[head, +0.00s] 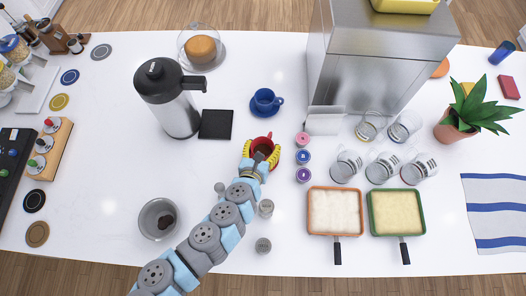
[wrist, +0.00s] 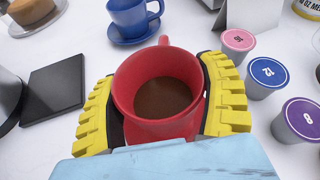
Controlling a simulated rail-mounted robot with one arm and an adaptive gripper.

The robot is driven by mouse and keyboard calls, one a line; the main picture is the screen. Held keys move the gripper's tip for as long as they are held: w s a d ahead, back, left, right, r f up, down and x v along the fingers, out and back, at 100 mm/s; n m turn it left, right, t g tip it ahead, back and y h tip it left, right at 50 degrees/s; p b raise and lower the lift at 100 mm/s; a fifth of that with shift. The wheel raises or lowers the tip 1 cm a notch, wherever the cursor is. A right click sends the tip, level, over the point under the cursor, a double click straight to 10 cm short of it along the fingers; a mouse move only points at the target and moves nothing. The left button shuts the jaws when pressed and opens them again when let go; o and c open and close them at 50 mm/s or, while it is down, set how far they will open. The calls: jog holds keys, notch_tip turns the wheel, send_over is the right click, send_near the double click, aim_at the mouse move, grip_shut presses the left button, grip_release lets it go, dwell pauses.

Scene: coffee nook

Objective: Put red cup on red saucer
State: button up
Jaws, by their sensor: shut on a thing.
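The red cup (wrist: 125,95) holds a dark brown drink and looks upright, its handle pointing away from me. My gripper (wrist: 160,100) has its two yellow fingers closed on the cup's sides. In the head view my gripper (head: 261,155) and the red cup (head: 262,141) are near the middle of the white counter. A red rim, apparently the red saucer (wrist: 201,128), shows low around the cup in the wrist view. The cup hides most of it, and I cannot tell whether they touch.
A blue cup (head: 265,97) on a blue saucer stands just behind. Several coffee pods (head: 303,157) stand close on the right. A black square mat (head: 216,124) and a steel jug (head: 172,100) are to the left. Two square pans (head: 335,211) lie front right.

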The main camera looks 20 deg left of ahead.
aim_at(265, 146)
jog(key=shift+f, duration=1.45)
jog(key=shift+f, duration=0.2)
jog(key=o, duration=1.2)
jog(key=shift+r, duration=0.15)
